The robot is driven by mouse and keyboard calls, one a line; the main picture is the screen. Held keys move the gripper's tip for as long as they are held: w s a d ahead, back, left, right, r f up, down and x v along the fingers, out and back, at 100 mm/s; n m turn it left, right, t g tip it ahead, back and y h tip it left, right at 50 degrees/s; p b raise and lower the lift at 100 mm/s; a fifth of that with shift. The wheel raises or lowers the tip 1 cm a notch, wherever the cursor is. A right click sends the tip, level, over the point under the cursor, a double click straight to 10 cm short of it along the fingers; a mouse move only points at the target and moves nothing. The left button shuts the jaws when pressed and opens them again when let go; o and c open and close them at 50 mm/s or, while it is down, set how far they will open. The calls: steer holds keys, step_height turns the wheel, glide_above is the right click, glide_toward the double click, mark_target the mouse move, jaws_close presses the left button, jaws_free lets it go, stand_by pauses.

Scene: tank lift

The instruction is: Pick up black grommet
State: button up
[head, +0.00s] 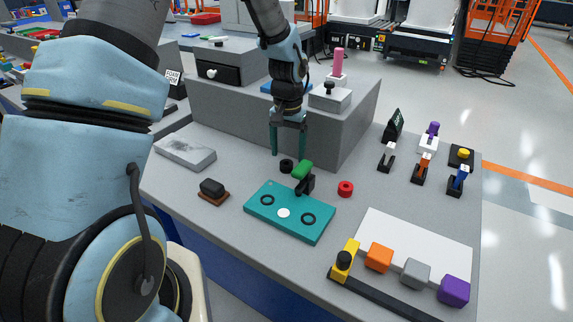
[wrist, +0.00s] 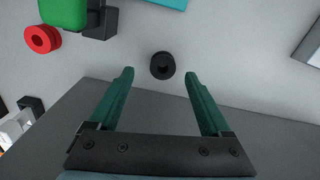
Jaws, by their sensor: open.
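The black grommet (head: 286,166) is a small dark ring lying on the grey table, left of the green-topped black piece. In the wrist view the black grommet (wrist: 162,65) shows its round face with a dark centre hole. It lies ahead of and between the lines of my two fingers, clear of both. My gripper (head: 288,150) has green fingers pointing down, above the table beside the grey raised block. In the wrist view my gripper (wrist: 160,78) is open with nothing between its fingers.
A green-topped black piece (head: 303,172) stands close right of the grommet, behind the teal plate (head: 260,218). A red ring (head: 345,188) lies farther right. The grey raised block (head: 345,130) rises just behind. Bare table lies left of the grommet.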

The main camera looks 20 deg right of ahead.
mark_target(287, 163)
steer(key=shift+w+a+f+p, duration=0.1)
steer(key=shift+f+p, duration=0.1)
steer(key=shift+f, duration=0.75)
steer(key=shift+w+a+f+p, duration=0.1)
steer(key=shift+f+p, duration=0.1)
steer(key=shift+f, duration=0.7)
steer(key=shift+d, duration=0.1)
steer(key=shift+c, duration=0.4)
jaws_close()
